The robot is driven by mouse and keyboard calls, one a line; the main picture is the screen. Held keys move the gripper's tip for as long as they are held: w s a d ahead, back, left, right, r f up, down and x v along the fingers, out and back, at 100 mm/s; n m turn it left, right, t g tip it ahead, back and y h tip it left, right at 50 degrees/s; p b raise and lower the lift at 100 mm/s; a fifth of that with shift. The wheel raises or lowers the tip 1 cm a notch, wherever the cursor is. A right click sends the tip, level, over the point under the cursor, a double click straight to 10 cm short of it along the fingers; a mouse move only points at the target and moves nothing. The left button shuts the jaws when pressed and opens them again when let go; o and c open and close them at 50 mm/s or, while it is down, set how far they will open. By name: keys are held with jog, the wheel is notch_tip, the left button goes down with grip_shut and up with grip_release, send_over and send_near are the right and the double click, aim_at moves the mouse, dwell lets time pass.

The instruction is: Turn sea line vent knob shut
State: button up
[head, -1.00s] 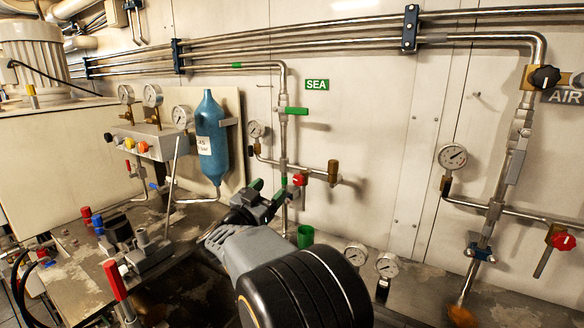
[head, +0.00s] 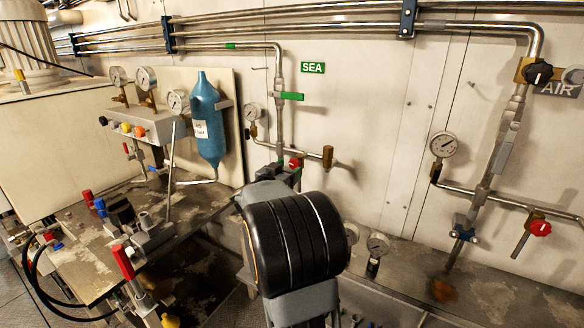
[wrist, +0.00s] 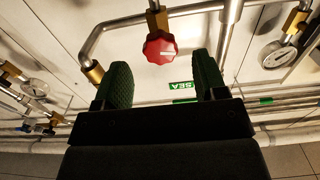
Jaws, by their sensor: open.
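The red vent knob (head: 295,163) sits on the sea line's side branch, below the green SEA sign (head: 312,68). In the wrist view the red knob (wrist: 160,47) faces the camera, with a white mark on its face. My gripper (wrist: 162,78) is open, its two green-padded fingers apart. The knob appears in the gap between them, toward the tips, with no visible contact. In the head view my arm's black joint hides most of the gripper, close below the knob.
A brass fitting (head: 328,158) ends the branch right of the knob. A gauge (head: 252,112) and a blue cylinder (head: 209,120) stand to the left. A green lever (head: 292,96) is above. The air line's red knob (head: 540,229) is far right.

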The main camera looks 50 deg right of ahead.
aim_at(293, 166)
jog(key=shift+x, duration=1.65)
jog(key=c, duration=0.9)
